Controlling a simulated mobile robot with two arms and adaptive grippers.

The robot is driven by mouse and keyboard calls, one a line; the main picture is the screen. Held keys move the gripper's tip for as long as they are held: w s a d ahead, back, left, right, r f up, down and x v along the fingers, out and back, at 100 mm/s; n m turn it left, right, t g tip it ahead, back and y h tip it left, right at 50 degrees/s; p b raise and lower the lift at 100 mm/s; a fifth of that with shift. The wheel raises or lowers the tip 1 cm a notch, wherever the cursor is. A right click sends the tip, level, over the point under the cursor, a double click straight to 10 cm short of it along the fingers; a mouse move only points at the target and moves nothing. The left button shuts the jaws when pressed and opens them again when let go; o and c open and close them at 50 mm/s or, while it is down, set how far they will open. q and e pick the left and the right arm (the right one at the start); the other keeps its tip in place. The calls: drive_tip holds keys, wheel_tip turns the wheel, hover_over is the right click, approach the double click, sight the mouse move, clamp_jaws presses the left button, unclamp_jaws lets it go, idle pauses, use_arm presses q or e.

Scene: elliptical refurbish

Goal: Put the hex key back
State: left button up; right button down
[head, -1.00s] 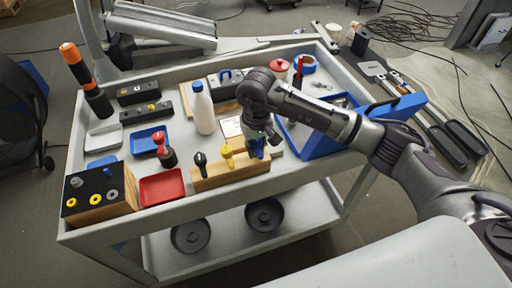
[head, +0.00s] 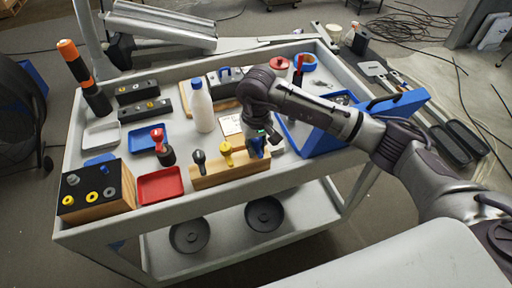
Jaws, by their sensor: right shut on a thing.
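A wooden holder block (head: 231,176) stands at the front edge of the cart's top. A black-handled tool (head: 200,161) and a yellow-handled tool (head: 227,153) stand upright in it. My right gripper (head: 260,143) is above the block's right end, pointing down. My left gripper is not in view.
A white bottle (head: 202,108) stands behind the block. A red tray (head: 160,185) is left of it, with a black-topped block (head: 97,190) farther left. A blue bin (head: 321,143) is close on the right. The cart (head: 205,214) has a raised rim.

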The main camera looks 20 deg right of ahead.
drive_tip(key=shift+s+f, duration=0.15)
drive_tip(key=shift+f, duration=0.15)
drive_tip(key=shift+s+f+b, duration=0.15)
drive_tip(key=shift+f+b, duration=0.05)
drive_tip(key=shift+b, duration=0.35)
drive_tip(key=c, duration=1)
unclamp_jaws()
drive_tip(key=shift+a, duration=0.1)
